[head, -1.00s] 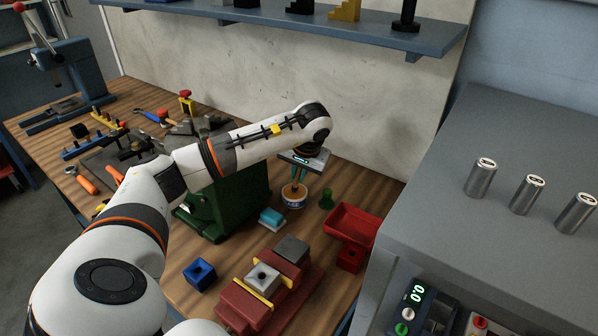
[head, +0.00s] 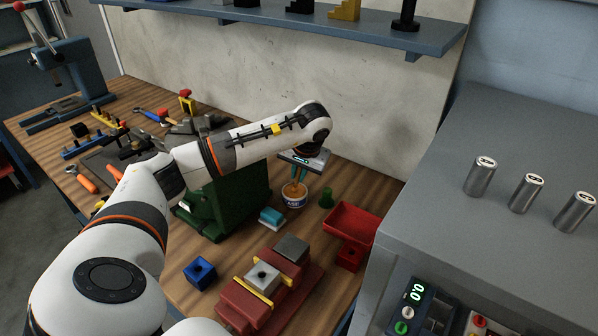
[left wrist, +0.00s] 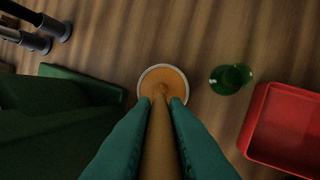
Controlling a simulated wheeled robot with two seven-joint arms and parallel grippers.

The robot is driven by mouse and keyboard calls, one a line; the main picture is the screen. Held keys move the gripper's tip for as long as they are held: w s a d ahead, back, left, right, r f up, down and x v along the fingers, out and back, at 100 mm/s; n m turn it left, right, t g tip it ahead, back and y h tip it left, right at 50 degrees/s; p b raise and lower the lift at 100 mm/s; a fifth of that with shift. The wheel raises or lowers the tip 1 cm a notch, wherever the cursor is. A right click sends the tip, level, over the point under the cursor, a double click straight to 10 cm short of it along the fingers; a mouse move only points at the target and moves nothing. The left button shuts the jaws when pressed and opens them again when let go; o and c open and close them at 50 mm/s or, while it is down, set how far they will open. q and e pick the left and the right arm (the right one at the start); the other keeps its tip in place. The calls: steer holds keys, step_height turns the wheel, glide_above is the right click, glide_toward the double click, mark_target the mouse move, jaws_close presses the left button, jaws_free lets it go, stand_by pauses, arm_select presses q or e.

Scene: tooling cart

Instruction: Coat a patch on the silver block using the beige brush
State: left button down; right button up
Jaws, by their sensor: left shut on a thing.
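The silver block (head: 262,277), with a dark hole in its top, sits between yellow jaw plates in a red vise (head: 248,306). My left gripper (head: 299,174) is over a small white tin (head: 295,202) on the bench. Its teal fingers are shut on the beige brush, whose handle (left wrist: 160,135) shows between them in the left wrist view. The brush's lower end is at the orange-brown contents of the tin (left wrist: 163,78); how deep it reaches is hard to tell. My right gripper is not in view.
A green machine body (head: 228,205) stands left of the tin. A green piece (head: 327,198) and red tray (head: 352,222) are to its right. A teal-and-white block (head: 271,216) and blue block (head: 199,272) lie on the bench. A grey cabinet (head: 500,230) bounds the right.

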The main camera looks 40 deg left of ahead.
arm_select(q)
steer(key=shift+r+p, duration=0.95)
steer(key=shift+r, duration=0.1)
steer(key=shift+r+p, duration=1.9)
steer(key=shift+r, duration=0.55)
steer(key=shift+s+f, duration=0.1)
steer(key=shift+f, duration=0.05)
